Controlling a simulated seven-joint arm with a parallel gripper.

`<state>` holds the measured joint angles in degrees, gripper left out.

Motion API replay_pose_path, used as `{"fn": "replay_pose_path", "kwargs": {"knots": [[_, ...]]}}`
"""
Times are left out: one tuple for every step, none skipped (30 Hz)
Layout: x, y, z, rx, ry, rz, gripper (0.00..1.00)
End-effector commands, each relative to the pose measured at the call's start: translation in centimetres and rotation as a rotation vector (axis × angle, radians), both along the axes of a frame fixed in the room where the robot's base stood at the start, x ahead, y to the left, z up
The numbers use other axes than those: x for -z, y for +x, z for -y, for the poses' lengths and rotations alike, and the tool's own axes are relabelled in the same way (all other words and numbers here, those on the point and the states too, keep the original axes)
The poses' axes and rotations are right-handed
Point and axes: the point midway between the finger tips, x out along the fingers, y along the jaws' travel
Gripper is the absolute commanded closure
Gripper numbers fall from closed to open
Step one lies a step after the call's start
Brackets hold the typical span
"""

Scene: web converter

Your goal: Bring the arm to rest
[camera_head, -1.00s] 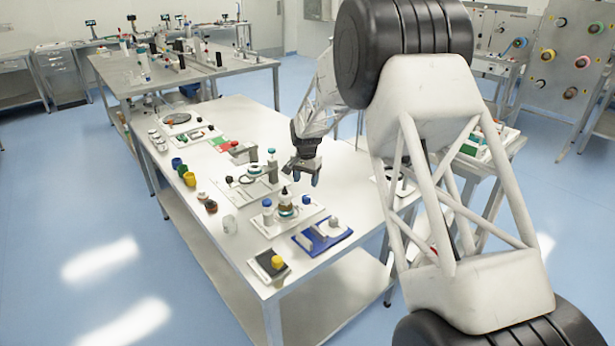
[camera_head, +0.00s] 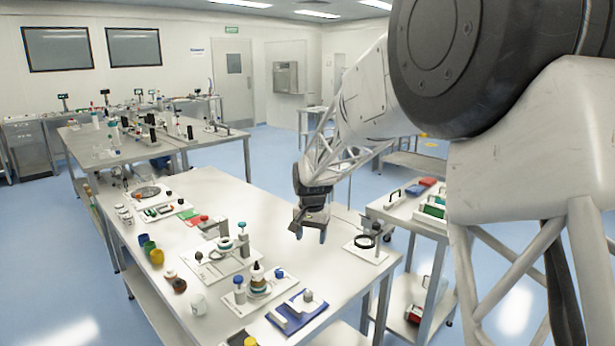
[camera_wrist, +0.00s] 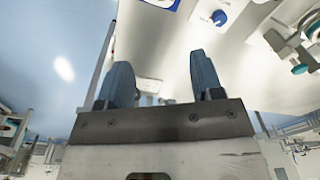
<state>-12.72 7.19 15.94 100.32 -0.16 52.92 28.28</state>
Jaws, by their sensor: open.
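My gripper (camera_head: 311,232) hangs fingers down above the right side of the near white table (camera_head: 260,205), held up by my white lattice arm. In the wrist view the two blue-grey fingers (camera_wrist: 165,85) stand wide apart with nothing between them. The gripper is clear of the objects on the table. Its exact height above the tabletop is hard to tell.
Left of my gripper are fixtures with a blue-capped part (camera_head: 239,283) and a blue tray (camera_head: 298,312). Coloured cups (camera_head: 149,247) line the left edge. A black ring on a white plate (camera_head: 366,246) lies to the right. A side cart (camera_head: 410,212) stands at right.

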Motion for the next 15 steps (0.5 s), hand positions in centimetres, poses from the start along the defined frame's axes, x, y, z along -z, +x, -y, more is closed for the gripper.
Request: {"fn": "replay_pose_path", "kwargs": {"knots": [[-1.0,-1.1,0.8,-0.004,0.001,0.007,0.40],[-1.4,-1.8,1.2,-0.007,0.000,0.009,0.40],[-2.0,-2.6,1.8,-0.013,0.001,0.013,0.40],[-2.5,-3.3,2.2,-0.017,0.001,0.016,0.40],[-2.9,-3.9,2.6,-0.021,0.000,0.018,0.40],[-3.4,-4.8,3.1,-0.026,0.000,0.022,0.40],[-3.8,-5.5,3.5,-0.030,0.000,0.024,0.40],[-4.2,-6.2,3.9,-0.034,0.000,0.027,0.40],[-4.6,-7.1,4.5,-0.038,-0.001,0.030,0.40],[-5.0,-7.8,4.8,-0.042,-0.001,0.033,0.40],[-5.4,-8.5,5.2,-0.047,-0.001,0.036,0.40],[-5.8,-9.4,5.7,-0.051,-0.002,0.039,0.40],[-6.1,-10.1,6.0,-0.055,-0.003,0.043,0.40],[-6.4,-10.8,6.4,-0.059,-0.003,0.046,0.40],[-6.8,-11.8,6.9,-0.064,-0.004,0.050,0.40]]}}
